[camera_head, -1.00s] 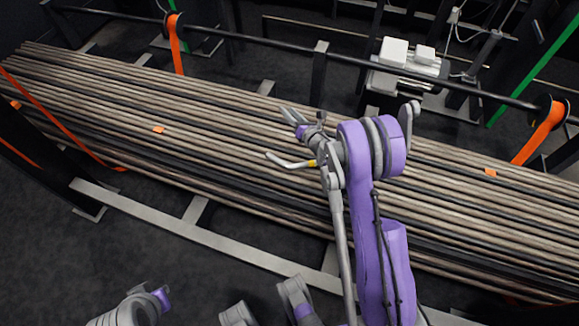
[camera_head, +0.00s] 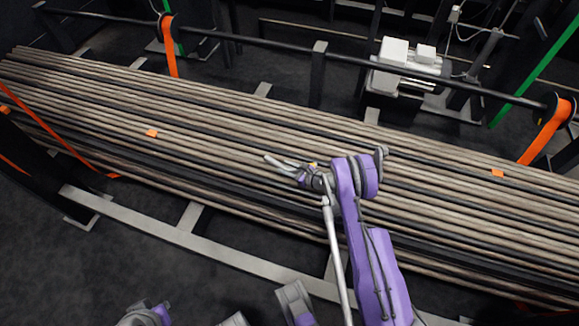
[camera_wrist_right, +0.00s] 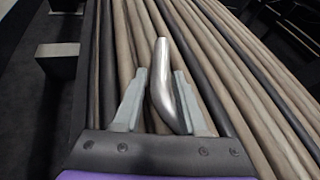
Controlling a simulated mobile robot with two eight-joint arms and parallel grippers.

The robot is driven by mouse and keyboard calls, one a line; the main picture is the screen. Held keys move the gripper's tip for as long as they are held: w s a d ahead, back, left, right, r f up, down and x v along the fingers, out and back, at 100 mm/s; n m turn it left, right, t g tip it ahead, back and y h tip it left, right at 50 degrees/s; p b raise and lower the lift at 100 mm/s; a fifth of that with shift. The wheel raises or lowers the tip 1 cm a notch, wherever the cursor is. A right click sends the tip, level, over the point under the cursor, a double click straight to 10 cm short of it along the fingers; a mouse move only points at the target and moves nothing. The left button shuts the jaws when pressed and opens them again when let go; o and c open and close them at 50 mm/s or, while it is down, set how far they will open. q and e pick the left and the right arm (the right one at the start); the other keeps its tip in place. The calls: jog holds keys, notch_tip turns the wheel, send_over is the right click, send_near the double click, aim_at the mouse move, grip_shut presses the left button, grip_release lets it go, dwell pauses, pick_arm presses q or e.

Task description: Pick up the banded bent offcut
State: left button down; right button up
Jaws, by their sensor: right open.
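The banded bent offcut (camera_head: 273,160) is a short, shiny bent metal tube lying on the bundle of long bars (camera_head: 215,130). In the head view a small yellow spot shows near its right part, partly hidden by my gripper. My right gripper (camera_head: 288,169) is at the offcut. In the right wrist view my two grey fingers (camera_wrist_right: 160,78) are spread, with the silver offcut (camera_wrist_right: 162,80) passing between them, bent part low between the fingers and one end pointing up past the fingertips. It lies nearer the right finger; contact cannot be told.
The long bars fill the middle of the view on a grey frame (camera_head: 230,256). A dark rail (camera_head: 350,60) with orange straps (camera_head: 169,50) runs behind them. A white machine (camera_head: 393,52) stands at the back. Open dark floor lies in front.

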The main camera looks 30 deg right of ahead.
aim_at(279, 164)
jog(key=x, duration=0.5)
jog(key=shift+w+r+b, duration=0.1)
jog(key=shift+w+b, duration=0.05)
jog(key=shift+b, duration=0.25)
jog(key=shift+c, duration=0.2)
grip_shut()
